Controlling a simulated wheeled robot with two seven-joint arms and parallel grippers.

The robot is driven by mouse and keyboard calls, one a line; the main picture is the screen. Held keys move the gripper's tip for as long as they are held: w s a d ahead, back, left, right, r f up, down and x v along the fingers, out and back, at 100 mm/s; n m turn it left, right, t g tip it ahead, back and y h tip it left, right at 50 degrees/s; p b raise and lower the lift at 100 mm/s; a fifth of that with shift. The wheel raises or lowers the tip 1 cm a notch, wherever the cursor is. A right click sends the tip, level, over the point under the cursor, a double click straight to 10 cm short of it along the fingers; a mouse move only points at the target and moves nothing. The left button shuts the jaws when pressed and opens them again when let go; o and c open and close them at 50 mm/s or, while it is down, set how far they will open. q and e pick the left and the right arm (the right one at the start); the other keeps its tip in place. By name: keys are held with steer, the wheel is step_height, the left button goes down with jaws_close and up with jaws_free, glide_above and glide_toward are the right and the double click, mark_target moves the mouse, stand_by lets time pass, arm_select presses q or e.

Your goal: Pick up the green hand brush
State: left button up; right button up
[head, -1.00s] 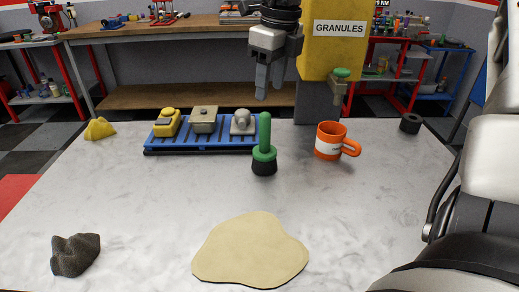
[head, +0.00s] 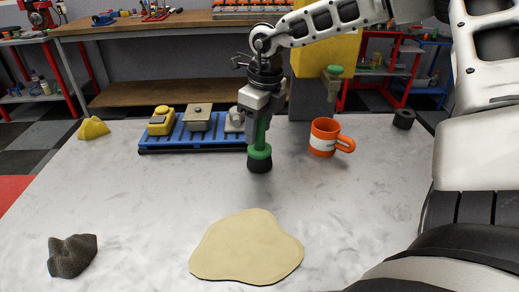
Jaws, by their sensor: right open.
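The green hand brush (head: 260,152) stands upright on the table, with a green handle and collar and a black bristle end at the bottom. My right gripper (head: 252,138) points straight down at the brush and is open. One grey finger shows just left of the handle and overlaps it in the picture. The top of the handle is hidden behind the gripper. The other finger is not clearly seen, so I cannot tell whether the handle lies between the fingers. My left gripper is not in view.
A blue rack (head: 190,140) with several blocks sits left of the brush. An orange mug (head: 324,138) stands to its right. A tan patch (head: 246,247), a dark rock-like lump (head: 72,256), a yellow lump (head: 93,128) and a black ring (head: 403,118) are on the table.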

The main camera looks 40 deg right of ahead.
jaws_close()
